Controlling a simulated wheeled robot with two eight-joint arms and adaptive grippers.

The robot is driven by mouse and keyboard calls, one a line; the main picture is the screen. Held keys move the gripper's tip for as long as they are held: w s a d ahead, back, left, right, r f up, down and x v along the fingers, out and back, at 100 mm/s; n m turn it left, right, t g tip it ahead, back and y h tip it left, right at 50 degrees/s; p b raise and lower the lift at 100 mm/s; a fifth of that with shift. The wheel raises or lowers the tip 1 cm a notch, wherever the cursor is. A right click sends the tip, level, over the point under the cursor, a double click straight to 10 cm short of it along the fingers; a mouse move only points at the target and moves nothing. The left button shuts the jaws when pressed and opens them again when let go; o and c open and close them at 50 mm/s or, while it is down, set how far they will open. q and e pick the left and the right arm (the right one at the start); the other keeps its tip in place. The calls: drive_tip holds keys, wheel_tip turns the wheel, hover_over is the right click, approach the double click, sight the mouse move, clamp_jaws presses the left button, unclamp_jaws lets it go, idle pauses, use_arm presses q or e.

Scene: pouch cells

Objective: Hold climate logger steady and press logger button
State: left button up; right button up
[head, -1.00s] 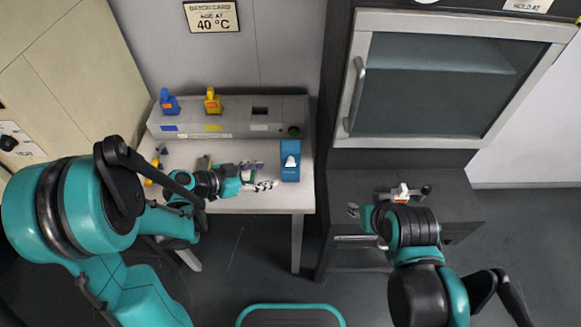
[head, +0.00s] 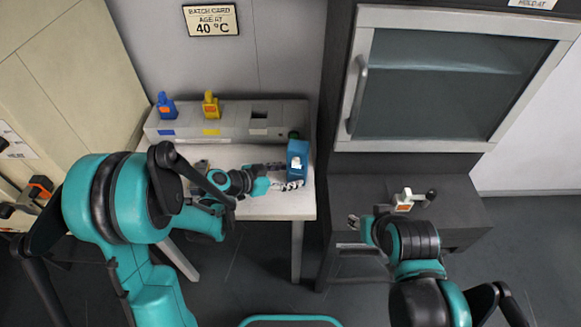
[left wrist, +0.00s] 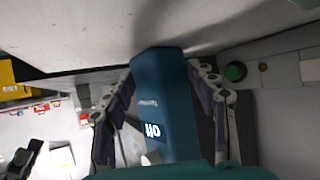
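The climate logger, a blue box (head: 297,150), stands near the right end of the white table. In the left wrist view the left gripper (left wrist: 160,72) has fingertips close to the logger's sides, with narrow dark gaps lower down; contact is unclear. My right gripper (head: 354,221) is by the dark bench, away from the logger; its opening is too small to judge.
A grey rail (head: 228,122) behind the logger bears a blue piece (head: 166,107), a yellow piece (head: 211,105) and a dark green button (left wrist: 235,71). A white device with a black knob (head: 404,201) sits on the dark bench (head: 460,210), below a glass-fronted cabinet (head: 440,85).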

use_arm(q)
clamp_jaws()
drive_tip(key=shift+o, duration=1.4)
unclamp_jaws()
